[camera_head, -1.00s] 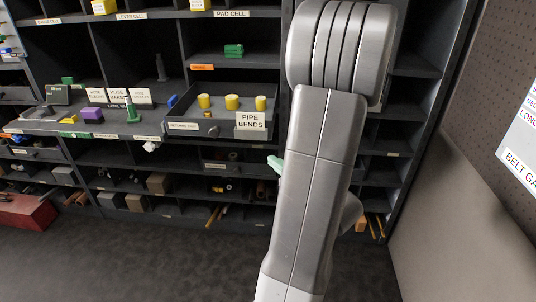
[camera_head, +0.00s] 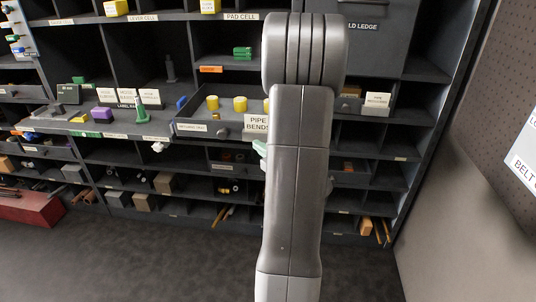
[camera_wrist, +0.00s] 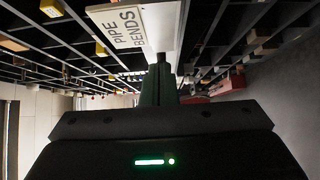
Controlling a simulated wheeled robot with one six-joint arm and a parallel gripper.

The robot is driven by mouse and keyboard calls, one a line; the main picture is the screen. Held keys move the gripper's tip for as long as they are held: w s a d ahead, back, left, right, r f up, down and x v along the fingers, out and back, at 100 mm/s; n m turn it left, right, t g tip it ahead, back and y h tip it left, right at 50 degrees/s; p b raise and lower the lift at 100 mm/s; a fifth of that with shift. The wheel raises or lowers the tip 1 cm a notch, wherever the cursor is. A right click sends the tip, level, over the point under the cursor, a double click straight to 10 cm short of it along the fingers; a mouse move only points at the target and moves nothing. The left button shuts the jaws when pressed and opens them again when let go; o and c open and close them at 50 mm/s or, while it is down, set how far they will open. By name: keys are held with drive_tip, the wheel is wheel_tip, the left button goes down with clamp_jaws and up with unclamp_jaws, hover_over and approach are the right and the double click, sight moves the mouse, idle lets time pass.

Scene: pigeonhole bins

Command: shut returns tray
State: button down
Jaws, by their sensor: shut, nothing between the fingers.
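The returns tray (camera_head: 205,130) is a dark drawer with a round knob, pulled out from the shelf in the head view. Its small front label is hard to read. Several yellow cylinders (camera_head: 240,104) sit in it. A "PIPE BENDS" card (camera_head: 256,124) stands at its front right, partly hidden by my arm. The card also shows tilted in the wrist view (camera_wrist: 118,27). My gripper (camera_wrist: 160,72) shows there as dark green fingers, shut and empty, just below the card and a pale panel. I cannot tell if they touch it. My arm hides the gripper in the head view.
A label ledge (camera_head: 100,127) with cards, a purple block (camera_head: 102,113) and a green cone-like piece (camera_head: 141,113) juts out left of the tray. A red box (camera_head: 32,208) is on the floor at left. A pale wall (camera_head: 450,190) bounds the right. Open floor lies in front.

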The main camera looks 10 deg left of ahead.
sight(256, 136)
drive_tip(key=shift+w+d, duration=0.2)
drive_tip(key=shift+w, duration=1.4)
drive_tip(key=shift+w, duration=0.1)
